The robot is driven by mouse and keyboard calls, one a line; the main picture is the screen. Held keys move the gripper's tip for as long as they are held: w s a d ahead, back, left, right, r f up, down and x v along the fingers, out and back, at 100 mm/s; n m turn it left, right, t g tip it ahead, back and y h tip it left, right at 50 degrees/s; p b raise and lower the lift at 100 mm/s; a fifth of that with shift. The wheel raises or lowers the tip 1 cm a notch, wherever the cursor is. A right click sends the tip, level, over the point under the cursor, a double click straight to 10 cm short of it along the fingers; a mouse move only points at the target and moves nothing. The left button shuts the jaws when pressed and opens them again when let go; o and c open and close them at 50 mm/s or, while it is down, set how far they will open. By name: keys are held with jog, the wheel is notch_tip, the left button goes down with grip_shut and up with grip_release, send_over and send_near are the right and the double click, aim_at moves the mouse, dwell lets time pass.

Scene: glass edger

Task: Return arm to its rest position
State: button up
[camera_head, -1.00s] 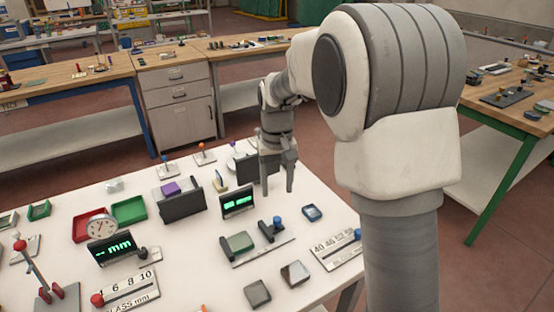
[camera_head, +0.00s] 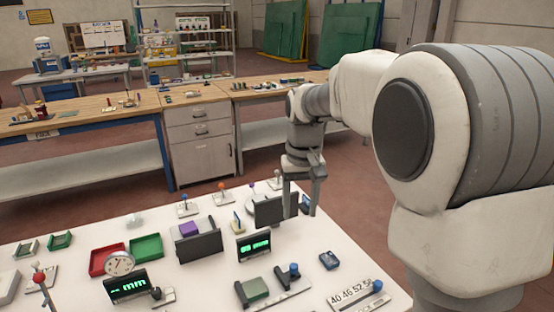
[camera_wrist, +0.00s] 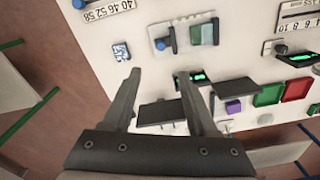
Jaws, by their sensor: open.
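My gripper (camera_head: 301,204) hangs fingers-down above the back right part of the white table (camera_head: 60,222) in the head view. Its two fingers are apart and nothing is between them. In the wrist view the open fingers (camera_wrist: 168,98) reach up over the white table top. A small blue block-like item (camera_head: 329,260) lies near the table's right edge, right of and below the gripper in the picture. A dark panel (camera_head: 270,210) stands just behind or beside the left finger; I cannot tell the gap.
A green digital display (camera_head: 254,246), a red tray (camera_head: 104,262), a green tray (camera_head: 146,248), a dial gauge (camera_head: 119,263) and a scale plate (camera_head: 352,297) crowd the table. A drawer cabinet (camera_head: 200,146) and wooden benches stand behind. Red floor is free to the right.

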jog(key=s+d+r+t, duration=0.35)
jog(key=s+r, duration=0.35)
jog(key=s, duration=0.5)
jog(key=s+d+f+t+p, duration=0.1)
jog(key=s+d, duration=0.1)
jog(key=s, duration=0.9)
jog(key=shift+s+f+m+t+p, duration=0.3)
jog(key=shift+m+t+p, duration=0.05)
jog(key=shift+m, duration=0.05)
